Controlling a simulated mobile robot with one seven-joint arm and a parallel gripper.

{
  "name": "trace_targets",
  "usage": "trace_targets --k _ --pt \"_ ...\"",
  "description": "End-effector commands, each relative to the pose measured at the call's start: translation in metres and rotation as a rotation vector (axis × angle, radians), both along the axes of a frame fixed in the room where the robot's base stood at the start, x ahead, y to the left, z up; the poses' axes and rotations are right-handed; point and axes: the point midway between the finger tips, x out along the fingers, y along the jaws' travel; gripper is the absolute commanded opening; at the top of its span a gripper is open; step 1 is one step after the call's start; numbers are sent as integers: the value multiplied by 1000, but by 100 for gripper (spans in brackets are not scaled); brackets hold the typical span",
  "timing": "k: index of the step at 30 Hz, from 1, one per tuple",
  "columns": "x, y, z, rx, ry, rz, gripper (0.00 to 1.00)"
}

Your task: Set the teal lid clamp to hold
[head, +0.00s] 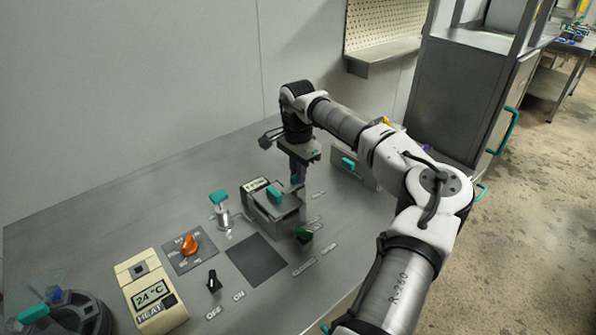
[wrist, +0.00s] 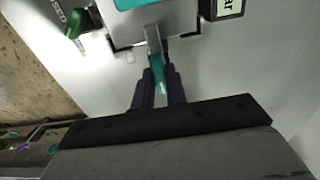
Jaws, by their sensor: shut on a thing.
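The teal lid clamp (wrist: 161,82) is a short metal lever with a teal tip, at the side of a small steel box (wrist: 180,28). In the head view the clamp's teal tip (head: 294,180) shows just beside the fingers. My gripper (wrist: 158,90) is shut on the teal tip, one dark finger on each side of it. In the head view my gripper (head: 298,178) points down at the far right end of the box (head: 283,212), which has a teal handle (head: 275,194) on its lid. The clamp's base is partly hidden, and I cannot read its setting.
A green handle (head: 304,235) stands close to the box. A teal-topped valve (head: 219,198), an orange knob (head: 189,244), a black switch (head: 213,281) and a heat display (head: 152,296) are to the left. A teal-handled panel (head: 349,163) stands right of my gripper.

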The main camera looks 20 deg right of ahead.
Motion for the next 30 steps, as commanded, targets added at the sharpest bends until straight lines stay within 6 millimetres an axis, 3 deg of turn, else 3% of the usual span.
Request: trace_targets --k 9,10,14,24,30 --pt "0 0 1 1 -2 4 0" --pt "0 0 1 1 -2 4 18" --pt "0 0 1 0 -1 3 34" --pt "0 0 3 -1 -1 2 35" --pt "1 0 29 -3 -4 2 35"
